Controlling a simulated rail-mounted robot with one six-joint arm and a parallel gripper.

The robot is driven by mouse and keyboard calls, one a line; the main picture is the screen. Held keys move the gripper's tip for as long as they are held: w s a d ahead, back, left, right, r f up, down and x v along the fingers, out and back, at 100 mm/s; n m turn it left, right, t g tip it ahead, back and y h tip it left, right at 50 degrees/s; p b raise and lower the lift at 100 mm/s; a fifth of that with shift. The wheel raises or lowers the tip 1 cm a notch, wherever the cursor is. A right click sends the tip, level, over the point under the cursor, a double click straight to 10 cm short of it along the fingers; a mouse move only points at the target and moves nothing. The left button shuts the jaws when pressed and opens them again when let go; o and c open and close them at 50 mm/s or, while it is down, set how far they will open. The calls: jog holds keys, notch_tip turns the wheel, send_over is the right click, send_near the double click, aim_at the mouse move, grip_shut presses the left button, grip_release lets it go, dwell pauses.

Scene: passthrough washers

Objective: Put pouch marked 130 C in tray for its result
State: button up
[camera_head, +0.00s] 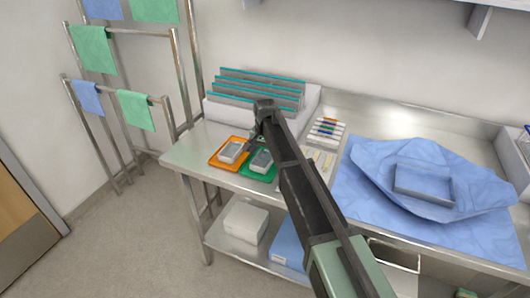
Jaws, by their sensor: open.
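An orange tray (214,163) and a green tray (246,172) lie side by side near the left end of the steel table. A grey and white item (231,152) lies in the orange tray, and a darker grey item (262,160) lies in the green tray. I cannot tell whether either is a pouch, and no 130 C marking is legible. My gripper (250,150) is open and points down above the trays, near the gap between them. My arm hides part of the green tray, and the fingertips are too small to see clearly.
A white rack (228,112) holds several upright teal-edged grey sheets (262,82) behind the trays. Coloured strips (327,129) lie right of my arm.

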aim_at(265, 155)
notch_tip(265, 155, up, 10)
jog(key=p, duration=0.8)
jog(key=s+d+n, duration=0.2)
jog(key=s+d, duration=0.9)
jog(key=s, duration=0.5)
jog(key=s+d+n, duration=0.2)
jog(key=s+d, duration=0.9)
jog(key=s, duration=0.4)
jog(key=shift+s+d, duration=0.2)
jog(key=shift+s, duration=0.2)
